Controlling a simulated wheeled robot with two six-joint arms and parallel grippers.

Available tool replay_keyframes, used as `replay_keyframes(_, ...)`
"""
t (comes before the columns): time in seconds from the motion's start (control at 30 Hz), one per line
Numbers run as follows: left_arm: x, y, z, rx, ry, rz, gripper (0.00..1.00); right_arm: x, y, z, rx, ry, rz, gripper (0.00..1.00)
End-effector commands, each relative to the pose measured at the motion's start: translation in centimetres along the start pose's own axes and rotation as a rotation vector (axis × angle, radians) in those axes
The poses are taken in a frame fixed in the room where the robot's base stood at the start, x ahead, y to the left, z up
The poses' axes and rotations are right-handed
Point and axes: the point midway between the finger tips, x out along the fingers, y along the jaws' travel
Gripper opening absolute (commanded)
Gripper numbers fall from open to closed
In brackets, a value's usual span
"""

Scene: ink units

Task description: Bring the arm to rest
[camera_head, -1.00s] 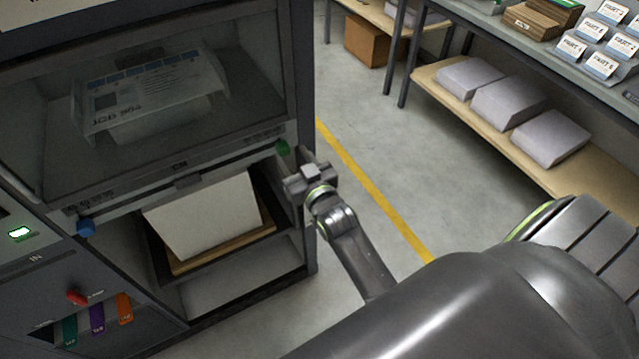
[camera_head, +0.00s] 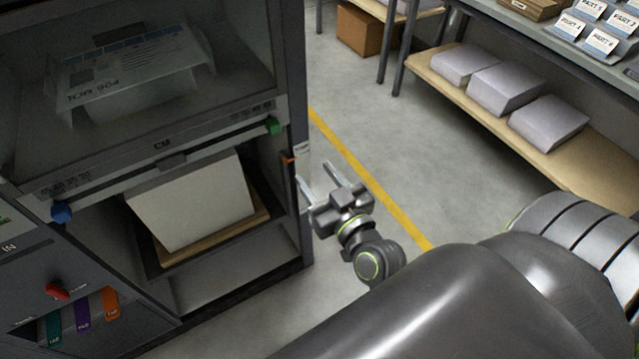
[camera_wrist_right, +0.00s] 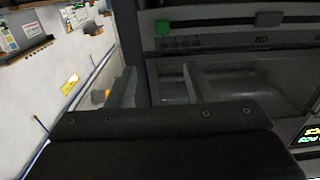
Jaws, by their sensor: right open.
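My right gripper (camera_head: 326,180) is open and empty, in free air just right of the dark printing machine's (camera_head: 293,120) edge. Its two fingers point toward the machine and stand apart. In the right wrist view its fingers (camera_wrist_right: 158,90) rise above the dark gripper body, with the machine's front behind them. My left gripper is in neither view.
The machine has a glass window, a green knob (camera_head: 273,126), a blue knob (camera_head: 62,212) and a bay with a white paper stack (camera_head: 192,203). A shelf (camera_head: 470,110) with paper packs stands at right. Grey floor with a yellow line (camera_head: 370,180) lies between.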

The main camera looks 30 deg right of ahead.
Motion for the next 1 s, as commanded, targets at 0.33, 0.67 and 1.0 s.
replay_keyframes(0.33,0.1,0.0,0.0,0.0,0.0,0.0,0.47,-0.2,0.0,-0.1,-0.001,0.001,0.0,0.47)
replay_keyframes(0.67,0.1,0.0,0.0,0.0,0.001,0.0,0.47,-0.1,-0.1,0.8,0.001,-0.017,-0.003,0.47)
replay_keyframes(1.0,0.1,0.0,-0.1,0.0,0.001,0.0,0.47,-0.1,-0.6,18.1,0.019,-0.369,-0.031,0.47)
